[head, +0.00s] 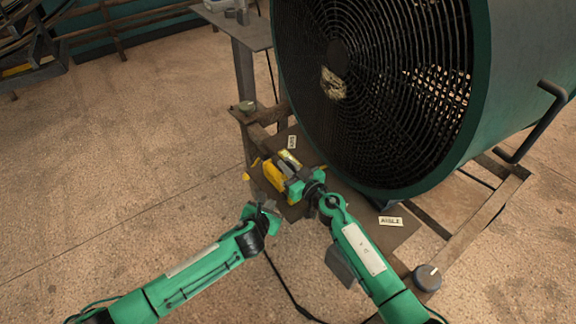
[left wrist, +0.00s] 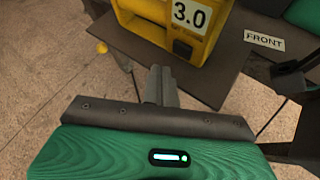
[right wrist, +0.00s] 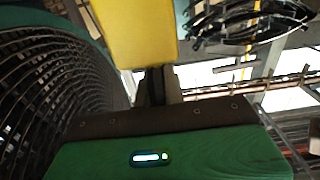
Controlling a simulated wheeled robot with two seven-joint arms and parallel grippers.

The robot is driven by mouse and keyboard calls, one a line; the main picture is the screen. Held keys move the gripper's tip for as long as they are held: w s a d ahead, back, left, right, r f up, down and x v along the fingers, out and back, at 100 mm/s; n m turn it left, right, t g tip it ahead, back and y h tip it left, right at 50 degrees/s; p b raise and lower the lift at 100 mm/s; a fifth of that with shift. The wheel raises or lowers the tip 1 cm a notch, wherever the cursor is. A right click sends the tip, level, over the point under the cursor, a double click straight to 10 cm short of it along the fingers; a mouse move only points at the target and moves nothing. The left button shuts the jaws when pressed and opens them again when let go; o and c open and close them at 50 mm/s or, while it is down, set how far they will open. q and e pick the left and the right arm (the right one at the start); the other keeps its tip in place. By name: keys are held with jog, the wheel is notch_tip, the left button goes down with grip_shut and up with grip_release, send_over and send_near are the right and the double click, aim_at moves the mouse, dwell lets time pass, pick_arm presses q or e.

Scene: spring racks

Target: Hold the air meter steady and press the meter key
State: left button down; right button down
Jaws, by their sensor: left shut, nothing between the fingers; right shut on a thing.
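The air meter is a yellow boxy body (head: 273,175) over the dark plate at the foot of the big fan. My right gripper (head: 292,178) is shut on the meter; the right wrist view shows its fingers (right wrist: 157,76) meeting the yellow body (right wrist: 138,32). My left gripper (head: 254,211) is shut and empty, in front of the meter. In the left wrist view its closed fingertips (left wrist: 160,75) point toward the meter (left wrist: 140,15), just below its face with a 3.0 label and a dark square key (left wrist: 182,49). Whether they touch the meter cannot be told.
The large round fan (head: 370,80) with its black grille stands behind and right of the meter. A metal side table (head: 238,35) is at the back. A small yellow piece (left wrist: 101,47) shows beside the plate. Open floor lies to the left.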

pick_arm(q)
jog(key=shift+w+d, duration=0.6)
jog(key=shift+d, duration=0.15)
jog(key=shift+d, duration=0.1)
dwell(1.5)
jog(key=shift+w+d, duration=0.25)
dwell(0.4)
jog(key=shift+s+a, duration=0.3)
jog(key=shift+a, duration=0.05)
dwell(0.3)
jog(key=s+a, duration=0.3)
jog(key=a, duration=0.2)
jog(key=shift+s, duration=0.25)
dwell(0.5)
